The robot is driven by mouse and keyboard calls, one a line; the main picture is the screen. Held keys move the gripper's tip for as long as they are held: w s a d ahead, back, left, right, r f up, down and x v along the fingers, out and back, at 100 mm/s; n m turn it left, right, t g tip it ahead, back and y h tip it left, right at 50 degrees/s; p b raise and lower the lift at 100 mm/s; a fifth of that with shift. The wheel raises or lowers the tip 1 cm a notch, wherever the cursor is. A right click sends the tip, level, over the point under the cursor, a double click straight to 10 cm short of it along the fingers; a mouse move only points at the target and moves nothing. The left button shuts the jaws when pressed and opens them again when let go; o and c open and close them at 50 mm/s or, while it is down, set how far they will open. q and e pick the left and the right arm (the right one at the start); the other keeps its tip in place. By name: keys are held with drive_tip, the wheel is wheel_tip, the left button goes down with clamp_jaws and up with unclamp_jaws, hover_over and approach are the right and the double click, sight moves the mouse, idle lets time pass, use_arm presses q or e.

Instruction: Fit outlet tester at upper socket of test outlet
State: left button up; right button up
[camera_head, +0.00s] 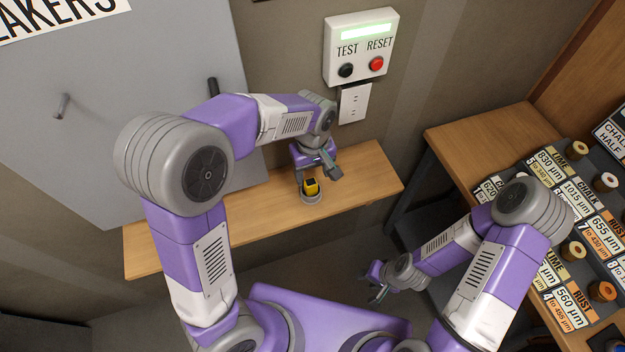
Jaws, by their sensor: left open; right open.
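The outlet tester (311,186) is a small yellow and dark block. It sits in a round grey holder (312,198) on the wooden wall shelf. My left gripper (318,179) is open right at the tester, with its fingers around or just above it; I cannot tell whether they touch it. The test outlet (354,103) is a pale plate with two sockets, one above the other, on the wall above the shelf and below the test box. My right gripper (377,287) is open and empty, low over the floor near the right-hand table.
A white test box (361,47) with a green display, a black button and a red button hangs above the outlet. The wooden shelf (160,244) is otherwise clear. A large grey panel (120,110) is at left. A table (480,140) with labelled samples stands at right.

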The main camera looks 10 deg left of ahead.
sight(311, 181)
use_arm(q)
drive_tip(key=f, duration=0.2)
drive_tip(key=f+b, duration=0.1)
drive_tip(key=f, duration=0.1)
drive_tip(key=shift+s+a, duration=0.15)
drive_tip(key=shift+a, duration=0.1)
drive_tip(key=shift+f, duration=0.6)
drive_tip(key=shift+c, duration=0.5)
drive_tip(key=c, duration=1)
